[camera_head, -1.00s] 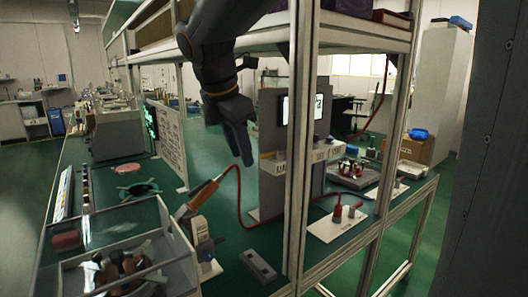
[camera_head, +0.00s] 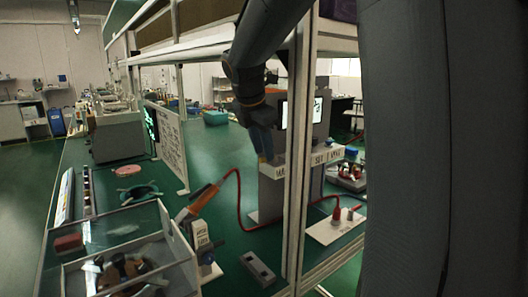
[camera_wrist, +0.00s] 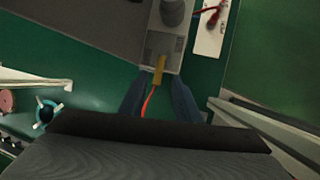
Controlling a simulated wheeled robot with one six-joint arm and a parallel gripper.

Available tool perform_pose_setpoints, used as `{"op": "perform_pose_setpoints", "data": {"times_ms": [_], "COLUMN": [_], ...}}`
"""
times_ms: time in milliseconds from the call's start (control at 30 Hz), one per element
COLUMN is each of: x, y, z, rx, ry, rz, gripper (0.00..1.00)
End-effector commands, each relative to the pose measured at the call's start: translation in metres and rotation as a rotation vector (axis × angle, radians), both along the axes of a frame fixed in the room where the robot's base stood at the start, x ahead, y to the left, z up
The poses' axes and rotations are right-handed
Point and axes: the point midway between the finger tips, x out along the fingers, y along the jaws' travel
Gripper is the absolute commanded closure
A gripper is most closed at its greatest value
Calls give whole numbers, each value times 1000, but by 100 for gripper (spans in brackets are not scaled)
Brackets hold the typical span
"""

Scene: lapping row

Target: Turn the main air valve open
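A grey box-shaped stand (camera_head: 270,195) rises from the green bench, with a lit display and white signs on its front; their lettering is only partly legible. In the wrist view a yellow bar (camera_wrist: 160,68), which looks like the valve's lever, sticks out from a grey square plate (camera_wrist: 168,45). My gripper (camera_wrist: 158,100) is open, with its two blue-grey fingers apart on either side of the bar's line. The bar's end lies just beyond or between the fingertips; contact cannot be told.
A red hose (camera_head: 239,205) runs from an orange-handled tool (camera_head: 205,197) to the stand. A white plate (camera_head: 333,228) with a red fitting lies to the right. A frame post (camera_head: 297,150) stands close by. A clear-walled bin (camera_head: 180,250) is front left.

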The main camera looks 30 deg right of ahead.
Motion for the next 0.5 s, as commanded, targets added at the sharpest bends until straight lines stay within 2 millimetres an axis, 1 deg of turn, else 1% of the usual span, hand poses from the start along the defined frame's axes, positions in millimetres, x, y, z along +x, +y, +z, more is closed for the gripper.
{"op": "perform_pose_setpoints", "data": {"times_ms": [33,167,467,500], "x": [1,3,4,4], "y": [-2,-5,-5,-5], "z": [-6,-13,-15,-15], "rx": [-1,0,0,0], "ry": [3,1,0,0], "rz": [-1,0,0,0], "gripper": [70,70,70,74]}}
